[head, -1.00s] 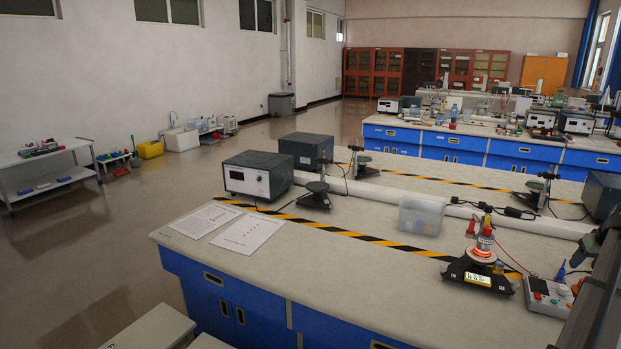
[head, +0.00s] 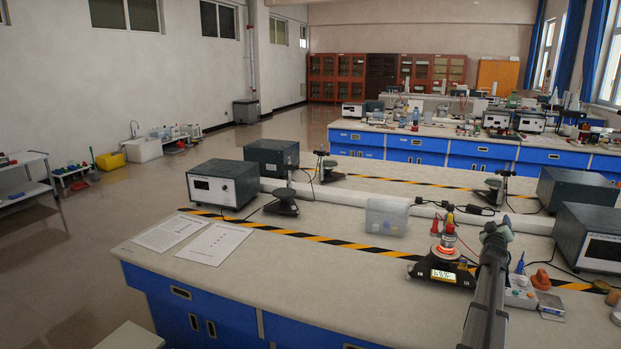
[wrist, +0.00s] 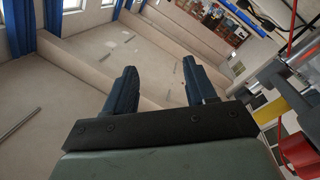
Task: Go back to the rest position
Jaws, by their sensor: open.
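My gripper (wrist: 158,88) shows in the wrist view with its two dark blue fingers apart and nothing between them. Beyond the fingers are only distant parts of the room, seen tilted. In the head view my grey arm rises from the bottom right over the bench (head: 330,285); I cannot make out the fingers there. Beside the arm, on its left, stands a black device (head: 441,272) with a lit display and a glowing orange ring, topped by a part with red and yellow connectors.
A clear plastic box (head: 387,217), paper sheets (head: 213,243) and grey instrument boxes (head: 223,184) are on the bench. A small control box (head: 520,293) and another instrument (head: 590,238) are right of the arm. In the wrist view, a red connector (wrist: 298,152) is close at right.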

